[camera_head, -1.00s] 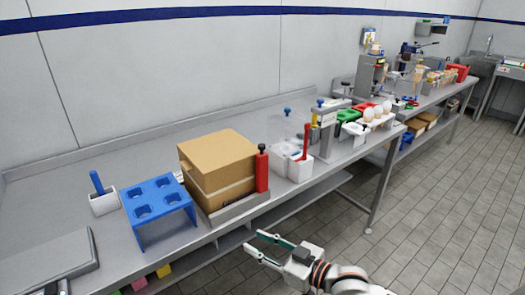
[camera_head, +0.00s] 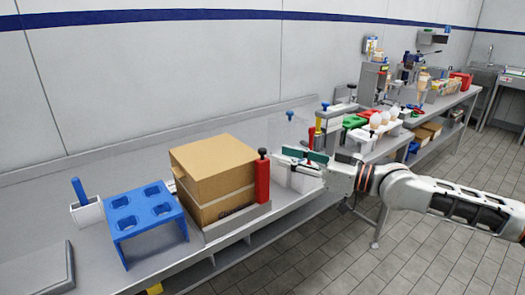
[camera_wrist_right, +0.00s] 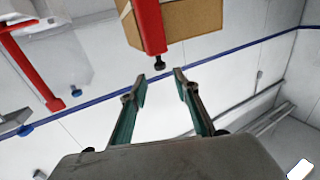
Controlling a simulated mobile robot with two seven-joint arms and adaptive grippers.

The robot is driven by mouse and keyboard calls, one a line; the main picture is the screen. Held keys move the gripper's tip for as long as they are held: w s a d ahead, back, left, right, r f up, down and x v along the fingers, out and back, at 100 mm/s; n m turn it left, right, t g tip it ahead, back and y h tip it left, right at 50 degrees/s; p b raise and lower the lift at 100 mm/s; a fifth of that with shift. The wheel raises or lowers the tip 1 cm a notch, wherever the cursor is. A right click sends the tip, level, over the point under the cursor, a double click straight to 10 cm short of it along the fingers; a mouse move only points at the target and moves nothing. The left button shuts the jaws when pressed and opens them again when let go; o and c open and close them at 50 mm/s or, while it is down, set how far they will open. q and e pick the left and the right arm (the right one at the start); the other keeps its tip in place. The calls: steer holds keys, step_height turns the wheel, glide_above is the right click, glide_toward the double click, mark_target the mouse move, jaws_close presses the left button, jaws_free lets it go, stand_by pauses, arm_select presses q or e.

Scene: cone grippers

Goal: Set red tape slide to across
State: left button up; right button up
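The red tape slide (camera_head: 262,178) is an upright red block with a black knob (camera_head: 262,152) on top, at the right end of the cardboard box (camera_head: 213,170). In the right wrist view the red slide (camera_wrist_right: 150,25) comes down from the top edge, its black knob (camera_wrist_right: 159,62) just beyond my fingertips. My right gripper (camera_head: 284,157) is open and empty, just right of the knob in the head view; it also shows in the wrist view (camera_wrist_right: 160,80) with its fingers apart. I cannot tell any contact. My left gripper is not in view.
A blue rack (camera_head: 147,215) and a white holder with a blue handle (camera_head: 86,207) stand left of the box. White containers (camera_head: 304,180) sit behind my right gripper. A second red handle (camera_wrist_right: 28,65) shows left in the wrist view. The bench continues right, crowded.

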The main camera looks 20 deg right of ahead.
mark_target(262, 149)
steer(key=shift+p+x, duration=1.45)
steer(key=shift+x, duration=2.25)
steer(key=shift+c, duration=0.5)
jaws_close()
